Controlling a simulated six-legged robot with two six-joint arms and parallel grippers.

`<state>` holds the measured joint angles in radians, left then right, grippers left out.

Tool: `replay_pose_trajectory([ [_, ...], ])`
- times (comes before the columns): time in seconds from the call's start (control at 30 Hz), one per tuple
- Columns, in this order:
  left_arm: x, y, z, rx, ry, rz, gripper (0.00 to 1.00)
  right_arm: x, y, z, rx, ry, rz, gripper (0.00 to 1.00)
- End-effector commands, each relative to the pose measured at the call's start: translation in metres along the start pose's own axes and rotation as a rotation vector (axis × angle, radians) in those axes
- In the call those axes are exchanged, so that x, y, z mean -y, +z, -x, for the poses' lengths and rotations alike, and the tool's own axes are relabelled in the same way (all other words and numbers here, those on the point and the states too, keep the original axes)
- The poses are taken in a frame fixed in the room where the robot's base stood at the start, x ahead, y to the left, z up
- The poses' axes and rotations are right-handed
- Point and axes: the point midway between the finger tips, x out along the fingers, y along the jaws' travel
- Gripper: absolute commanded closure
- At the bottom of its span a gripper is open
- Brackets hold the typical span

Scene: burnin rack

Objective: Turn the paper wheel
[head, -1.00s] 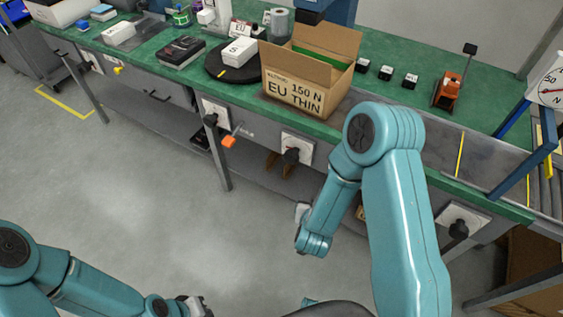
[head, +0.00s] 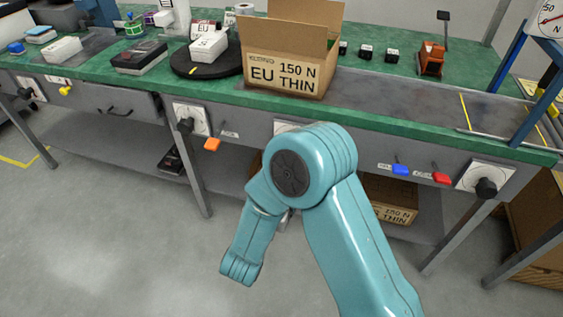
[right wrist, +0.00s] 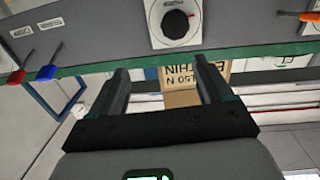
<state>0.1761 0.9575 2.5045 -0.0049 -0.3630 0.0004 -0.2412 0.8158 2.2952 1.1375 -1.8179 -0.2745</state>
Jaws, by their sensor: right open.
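Several round black knobs on white dial plates sit along the grey front panel of the bench. I cannot read which one is the paper wheel. One dial (head: 190,121) is at the left, another (head: 485,181) at the right. A middle dial (head: 285,127) is mostly hidden behind my right arm in the head view. A black knob on a white plate (right wrist: 173,22) shows at the top of the right wrist view. My right gripper (right wrist: 161,70) is open and empty, its fingers apart from that knob. The head view hides its fingers. My left gripper is out of view.
An orange lever (head: 212,145), a blue lever (head: 400,169) and a red lever (head: 441,178) stick out from the panel. An open carton (head: 290,72) stands on the green bench top. Another carton (head: 393,206) is on the lower shelf. Floor in front is clear.

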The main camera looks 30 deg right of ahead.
Motion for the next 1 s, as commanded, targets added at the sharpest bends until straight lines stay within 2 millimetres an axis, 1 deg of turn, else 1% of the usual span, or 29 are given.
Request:
replay_pose_trajectory([
  [0.03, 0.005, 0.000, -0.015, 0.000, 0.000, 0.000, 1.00, 0.004, 0.012, 0.003, -0.005, -0.013, -0.009, 0.21],
  [0.13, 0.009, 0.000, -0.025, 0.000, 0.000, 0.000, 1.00, 0.010, 0.017, 0.009, -0.013, -0.036, -0.021, 0.21],
  [0.3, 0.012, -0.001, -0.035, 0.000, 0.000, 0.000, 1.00, 0.016, 0.022, 0.015, -0.020, -0.062, -0.030, 0.21],
  [0.37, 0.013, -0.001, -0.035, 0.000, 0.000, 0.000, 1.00, 0.016, 0.022, 0.014, -0.020, -0.064, -0.032, 0.21],
  [0.43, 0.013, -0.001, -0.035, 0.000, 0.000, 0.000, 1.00, 0.017, 0.021, 0.007, -0.019, -0.062, -0.034, 0.21],
  [0.57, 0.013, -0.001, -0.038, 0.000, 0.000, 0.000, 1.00, 0.017, 0.021, -0.016, -0.021, -0.059, -0.034, 0.21],
  [0.8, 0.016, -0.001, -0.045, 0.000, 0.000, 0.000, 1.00, 0.022, 0.020, -0.073, -0.021, -0.058, -0.035, 0.21],
  [1.0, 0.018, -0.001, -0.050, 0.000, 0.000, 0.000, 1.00, 0.027, 0.019, -0.114, -0.021, -0.062, -0.033, 0.21],
])
